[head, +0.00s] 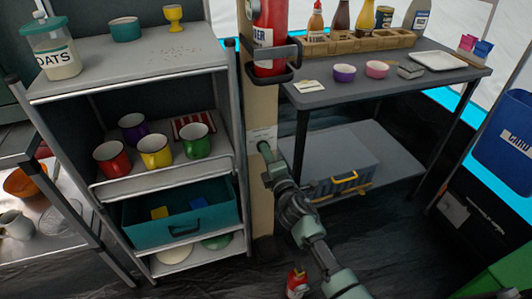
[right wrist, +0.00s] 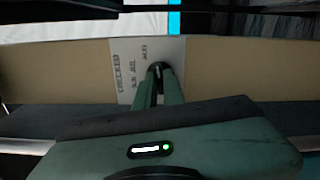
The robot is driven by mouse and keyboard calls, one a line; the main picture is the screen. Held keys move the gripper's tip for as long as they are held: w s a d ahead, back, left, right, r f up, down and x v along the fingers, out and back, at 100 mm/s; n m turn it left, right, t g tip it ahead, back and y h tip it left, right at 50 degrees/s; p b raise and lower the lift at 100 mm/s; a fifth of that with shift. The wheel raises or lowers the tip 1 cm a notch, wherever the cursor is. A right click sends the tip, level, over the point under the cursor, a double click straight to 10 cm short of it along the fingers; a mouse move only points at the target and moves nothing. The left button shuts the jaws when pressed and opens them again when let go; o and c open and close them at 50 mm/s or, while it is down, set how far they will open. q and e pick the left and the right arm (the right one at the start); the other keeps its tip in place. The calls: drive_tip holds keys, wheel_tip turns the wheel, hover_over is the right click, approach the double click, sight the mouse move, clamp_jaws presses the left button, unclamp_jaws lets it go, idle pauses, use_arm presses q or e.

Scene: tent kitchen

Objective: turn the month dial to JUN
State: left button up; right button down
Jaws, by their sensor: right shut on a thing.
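A pale card (head: 258,133) is fixed to the tan post below the fire extinguisher. The card (right wrist: 126,70) fills the middle of the right wrist view, turned sideways, with "CHECKED" and small month lettering partly readable. The dark month dial (right wrist: 157,67) sits on the card. My right gripper (right wrist: 158,80) is shut on the dial, its two fingertips close together on it. In the head view my right gripper (head: 266,150) reaches the post and hides most of the dial. Which month the dial points to cannot be told. My left gripper is out of view.
The red fire extinguisher (head: 268,30) hangs in a bracket above the card. A grey shelf unit (head: 215,120) with mugs stands left of the post. A table (head: 320,98) with bowls stands to the right. A red can (head: 297,284) is near my arm on the floor.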

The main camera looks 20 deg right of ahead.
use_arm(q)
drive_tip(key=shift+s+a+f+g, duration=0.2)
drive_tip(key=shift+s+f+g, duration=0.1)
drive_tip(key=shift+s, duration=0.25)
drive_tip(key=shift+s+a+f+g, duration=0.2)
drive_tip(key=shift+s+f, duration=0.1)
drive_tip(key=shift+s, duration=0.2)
use_arm(e)
drive_tip(key=shift+m, duration=1.9)
drive_tip(key=c, duration=1.5)
unclamp_jaws()
drive_tip(key=shift+s, duration=0.1)
